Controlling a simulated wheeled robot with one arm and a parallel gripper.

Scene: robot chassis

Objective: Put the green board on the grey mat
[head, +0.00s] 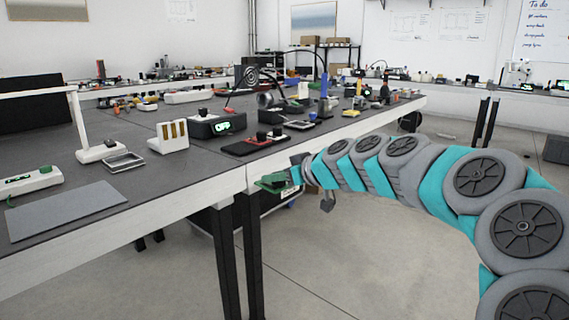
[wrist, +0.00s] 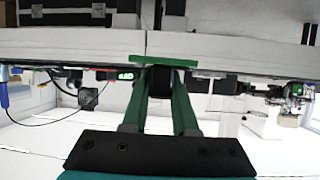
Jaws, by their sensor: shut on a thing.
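My gripper (head: 292,178) is at the end of my teal and grey arm, just off the front edge of the workbench. It is shut on the green board (head: 272,183), which sticks out to its left in the head view. In the wrist view the fingers of my gripper (wrist: 164,72) reach to the green board (wrist: 150,58), seen nearly edge-on as a thin green strip. The grey mat (head: 66,210) lies flat and bare on the bench at the left, near its front edge, well away from my gripper.
The workbench (head: 130,130) has a pale front edge. A white lamp (head: 97,150), a metal frame (head: 123,162), a white slotted block (head: 172,137) and a white power strip (head: 30,181) stand around the mat's far side. A black box reading OFF (head: 215,124) is farther right.

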